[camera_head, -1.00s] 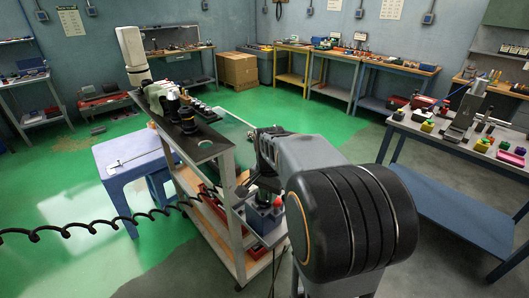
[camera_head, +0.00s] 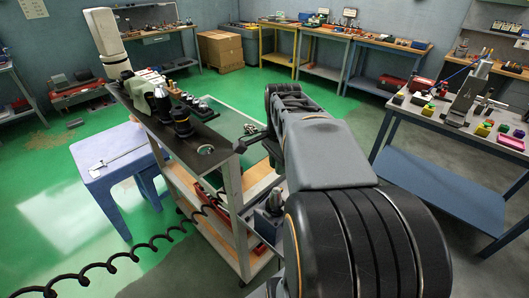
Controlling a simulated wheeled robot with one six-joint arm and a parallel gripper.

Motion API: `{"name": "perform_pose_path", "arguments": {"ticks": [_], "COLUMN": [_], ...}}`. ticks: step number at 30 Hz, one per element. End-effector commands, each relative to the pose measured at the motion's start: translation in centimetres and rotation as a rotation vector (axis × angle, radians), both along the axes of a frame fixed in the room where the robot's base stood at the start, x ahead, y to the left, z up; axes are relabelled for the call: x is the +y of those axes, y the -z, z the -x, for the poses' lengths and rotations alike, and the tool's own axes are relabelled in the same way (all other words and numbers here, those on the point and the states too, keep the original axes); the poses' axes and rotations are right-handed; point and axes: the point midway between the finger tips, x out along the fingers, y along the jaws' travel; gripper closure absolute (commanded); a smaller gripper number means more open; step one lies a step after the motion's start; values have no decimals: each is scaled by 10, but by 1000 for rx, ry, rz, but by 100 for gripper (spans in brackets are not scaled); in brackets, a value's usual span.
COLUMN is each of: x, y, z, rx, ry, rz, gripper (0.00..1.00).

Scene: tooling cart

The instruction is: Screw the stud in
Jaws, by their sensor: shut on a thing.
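No stud can be made out for certain. My arm reaches forward from the bottom right, past the right side of the tooling cart (camera_head: 158,122).
A blue stool-like table (camera_head: 115,160) with a caliper-like tool stands left of the cart. A coiled black cable (camera_head: 120,262) crosses the lower left. A workbench (camera_head: 455,125) with coloured blocks stands right. Cardboard boxes (camera_head: 220,50) and benches line the back wall. Green floor lies open between.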

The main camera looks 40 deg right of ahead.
Motion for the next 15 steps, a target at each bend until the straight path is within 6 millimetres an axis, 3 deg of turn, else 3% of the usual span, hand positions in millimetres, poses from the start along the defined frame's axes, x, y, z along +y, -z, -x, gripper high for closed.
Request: {"name": "perform_pose_path", "arguments": {"ticks": [15], "x": [7], "y": [18], "z": [-4], "rx": [-1], "ry": [-24], "rz": [0], "gripper": [100]}}
